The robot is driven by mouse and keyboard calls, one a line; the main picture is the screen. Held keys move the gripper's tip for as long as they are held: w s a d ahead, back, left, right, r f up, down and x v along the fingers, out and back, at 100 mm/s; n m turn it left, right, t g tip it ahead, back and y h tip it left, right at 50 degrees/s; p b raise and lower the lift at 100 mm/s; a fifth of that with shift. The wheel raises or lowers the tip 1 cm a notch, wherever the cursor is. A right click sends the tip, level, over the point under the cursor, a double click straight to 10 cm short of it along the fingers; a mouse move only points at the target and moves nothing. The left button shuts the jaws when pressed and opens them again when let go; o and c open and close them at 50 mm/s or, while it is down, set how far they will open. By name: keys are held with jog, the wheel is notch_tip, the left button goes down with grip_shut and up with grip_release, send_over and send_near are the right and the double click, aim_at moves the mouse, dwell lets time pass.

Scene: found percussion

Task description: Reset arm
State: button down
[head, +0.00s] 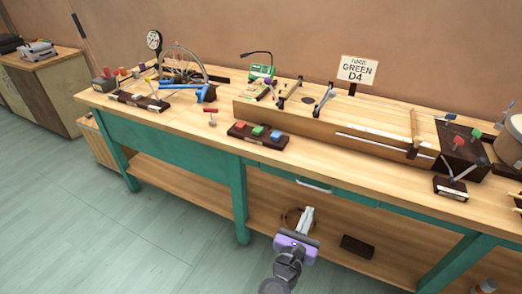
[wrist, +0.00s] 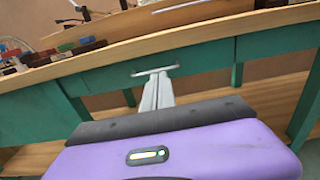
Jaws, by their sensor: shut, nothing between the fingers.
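My gripper (head: 307,214) has a purple body and light grey fingers that are shut with nothing between them. In the head view it is in front of the bench, below the tabletop's front edge, with the lower shelf behind it. In the wrist view the gripper (wrist: 160,75) points at the bench's green front. A drawer handle (head: 313,185) shows just above the fingertips in the head view. The same drawer handle (wrist: 155,71) lies by the fingertips in the wrist view; I cannot tell whether they touch it.
The wooden bench (head: 195,118) with green legs carries a dark block with coloured pads (head: 258,135), a long wooden box (head: 330,131) and a sign reading GREEN D4 (head: 357,69). A dark block (head: 357,247) lies on the lower shelf. The floor at the left (head: 90,220) is clear.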

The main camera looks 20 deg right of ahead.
jog(key=a+f+m+t+y, duration=0.2)
jog(key=a+m+y, duration=0.5)
jog(key=s+a+r+m+y+p, duration=0.1)
jog(key=s+a+m+y, duration=0.15)
jog(key=s, duration=0.25)
jog(key=s+a+r+m+y+p, duration=0.1)
jog(key=s+a+m+y+p, duration=0.15)
jog(key=s+m, duration=0.2)
jog(key=s+d+r+m+p, duration=0.1)
jog(key=s+r+m+p, duration=0.2)
jog(key=s, duration=1.1)
jog(key=s+d+r+m+p, duration=0.2)
jog(key=s+r+m+p, duration=0.1)
jog(key=s+r+m, duration=0.7)
jog(key=s+r, duration=0.4)
jog(key=r, duration=0.2)
jog(key=shift+r+y, duration=0.3)
jog(key=shift+y, duration=0.1)
